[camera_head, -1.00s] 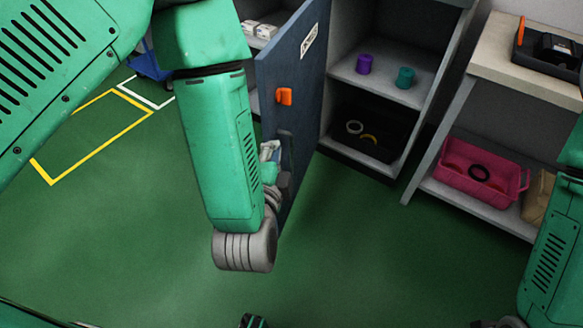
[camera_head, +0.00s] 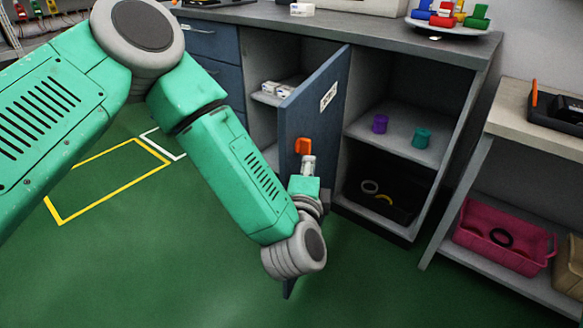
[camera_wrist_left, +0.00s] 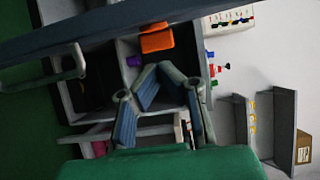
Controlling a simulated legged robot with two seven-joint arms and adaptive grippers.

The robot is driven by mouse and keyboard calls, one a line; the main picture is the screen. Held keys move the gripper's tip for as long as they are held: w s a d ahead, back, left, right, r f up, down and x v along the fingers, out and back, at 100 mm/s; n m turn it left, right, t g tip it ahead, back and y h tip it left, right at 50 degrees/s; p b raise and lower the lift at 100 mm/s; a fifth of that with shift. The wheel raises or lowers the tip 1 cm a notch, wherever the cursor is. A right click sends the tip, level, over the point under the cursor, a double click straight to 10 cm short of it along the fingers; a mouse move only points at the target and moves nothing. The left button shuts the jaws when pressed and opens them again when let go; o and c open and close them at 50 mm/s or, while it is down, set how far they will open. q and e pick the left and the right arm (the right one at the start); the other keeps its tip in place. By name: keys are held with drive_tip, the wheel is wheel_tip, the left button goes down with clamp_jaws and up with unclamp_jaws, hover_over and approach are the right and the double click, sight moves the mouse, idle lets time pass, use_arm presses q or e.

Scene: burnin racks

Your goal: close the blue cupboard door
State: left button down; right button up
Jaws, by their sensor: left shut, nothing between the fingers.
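The blue cupboard door (camera_head: 328,105) stands open, sticking out from the cupboard between two shelf bays, with a white label near its top. An orange piece (camera_head: 303,146) is on its face. My right gripper is not in view.
The open bay right of the door holds a purple cup (camera_head: 380,123), a teal cup (camera_head: 422,137) and a black bin (camera_head: 382,200). A side table with a pink crate (camera_head: 503,236) stands at the right. The green floor in front is clear.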

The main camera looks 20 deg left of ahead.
sight(296, 148)
use_arm(q)
drive_tip(key=shift+a+b, duration=0.45)
drive_tip(key=shift+a, duration=1.4)
